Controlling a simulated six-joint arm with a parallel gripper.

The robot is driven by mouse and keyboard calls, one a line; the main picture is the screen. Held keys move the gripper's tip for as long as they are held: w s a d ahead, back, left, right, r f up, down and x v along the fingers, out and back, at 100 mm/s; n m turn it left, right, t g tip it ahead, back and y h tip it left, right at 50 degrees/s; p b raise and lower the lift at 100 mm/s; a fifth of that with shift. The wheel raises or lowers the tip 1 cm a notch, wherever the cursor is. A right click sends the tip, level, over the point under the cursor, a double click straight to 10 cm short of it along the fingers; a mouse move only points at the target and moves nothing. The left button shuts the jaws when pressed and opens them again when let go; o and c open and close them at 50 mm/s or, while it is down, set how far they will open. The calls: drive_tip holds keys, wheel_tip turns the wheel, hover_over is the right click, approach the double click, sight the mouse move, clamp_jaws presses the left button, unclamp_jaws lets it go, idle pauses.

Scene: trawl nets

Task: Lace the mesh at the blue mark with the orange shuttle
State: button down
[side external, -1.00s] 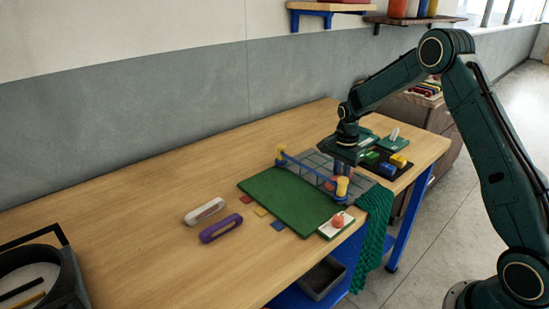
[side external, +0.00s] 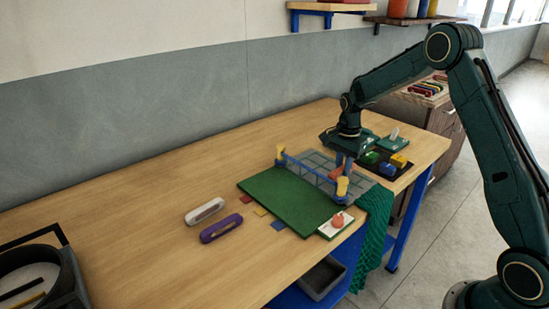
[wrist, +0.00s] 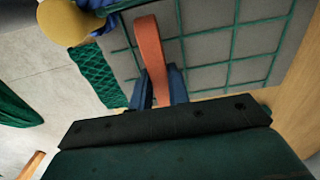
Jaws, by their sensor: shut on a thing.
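My gripper (wrist: 160,88) is shut on the orange shuttle (wrist: 149,45), which sticks out beyond the fingers over the mesh (wrist: 235,45). In the side external view the shuttle (side external: 336,173) shows near the right-hand yellow-topped post, behind the blue bar (side external: 308,170). The mesh (side external: 318,160) is a green-lined grid over a grey panel. I cannot tell whether the shuttle touches it.
The green mat (side external: 285,200) lies before the bar. White (side external: 204,211) and purple (side external: 221,229) shuttles lie left of it. A dark tray of coloured blocks (side external: 386,163) is at the right. Green netting (side external: 375,220) hangs over the edge.

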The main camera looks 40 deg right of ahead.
drive_tip(key=shift+r, duration=2.95)
drive_tip(key=shift+a, duration=0.25)
drive_tip(key=a, duration=1.5)
